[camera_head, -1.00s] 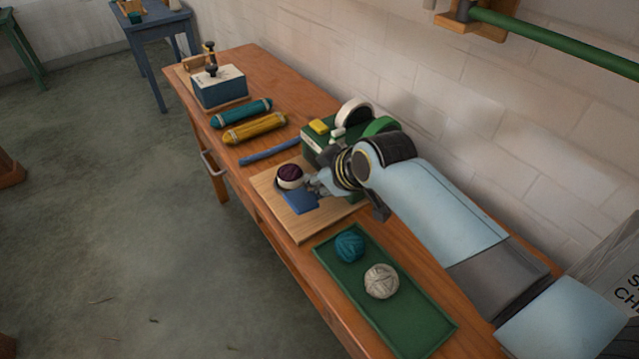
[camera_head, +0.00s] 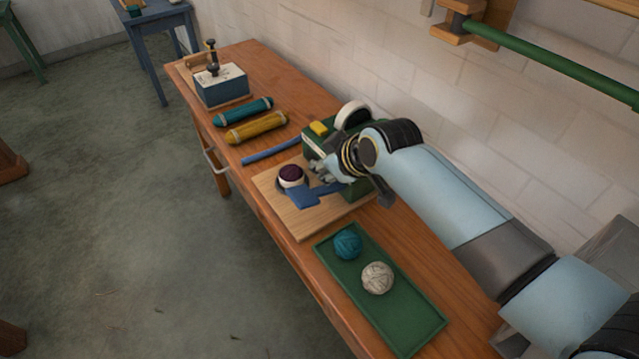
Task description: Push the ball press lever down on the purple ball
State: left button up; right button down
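The purple ball (camera_head: 291,173) sits in or on a white ring, above a blue piece (camera_head: 312,196) on a light wooden board (camera_head: 300,222). My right gripper (camera_head: 319,171) is just right of the ball, apart from it and low over the blue piece. Its fingers are small and partly hidden, so I cannot tell whether they are open. A blue-and-white box (camera_head: 222,87) with an upright post and dark knobs (camera_head: 212,62) stands at the far end of the table. I cannot tell for sure which part is the press lever. My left gripper is out of view.
A green tray (camera_head: 405,325) holds a teal ball (camera_head: 347,244) and a pale ball (camera_head: 377,278). Teal (camera_head: 243,111) and yellow (camera_head: 257,128) skeins and a blue bar (camera_head: 272,151) lie beyond the board. A green device (camera_head: 318,144) and the wall stand behind.

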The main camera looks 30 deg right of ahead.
aim_at(328, 187)
jog(key=r+p, duration=0.1)
jog(key=d+r+p, duration=0.1)
jog(key=r, duration=0.1)
jog(key=shift+r+p, duration=0.1)
jog(key=shift+p, duration=0.2)
dwell(0.6)
